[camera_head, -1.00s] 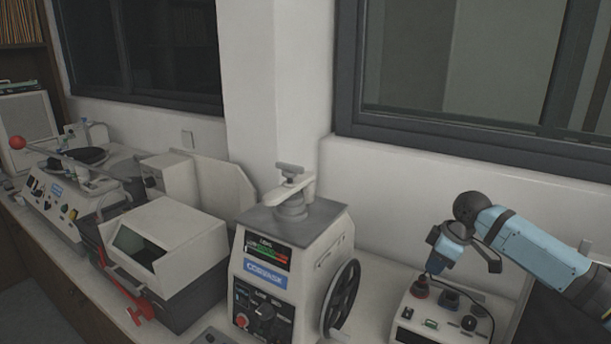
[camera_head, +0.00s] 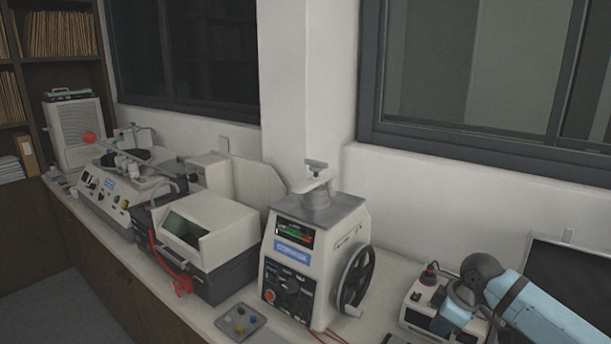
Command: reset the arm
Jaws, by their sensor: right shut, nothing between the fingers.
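My right arm, light blue with a dark wrist joint, comes in from the right. My right gripper (camera_head: 447,322) is low in the picture, in front of the small white control box (camera_head: 418,301) with a red-topped knob. It is shut and appears empty. Its fingertips are small and partly hidden, and I cannot tell whether it touches the box. The mounting press (camera_head: 318,246), with a dark handwheel on its right side, stands apart to the left of the gripper. My left gripper is not in view.
A white-lidded machine (camera_head: 206,240) with a red handle stands left of the press. Another machine (camera_head: 120,190) is farther left. A dark screen (camera_head: 575,285) is behind my arm.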

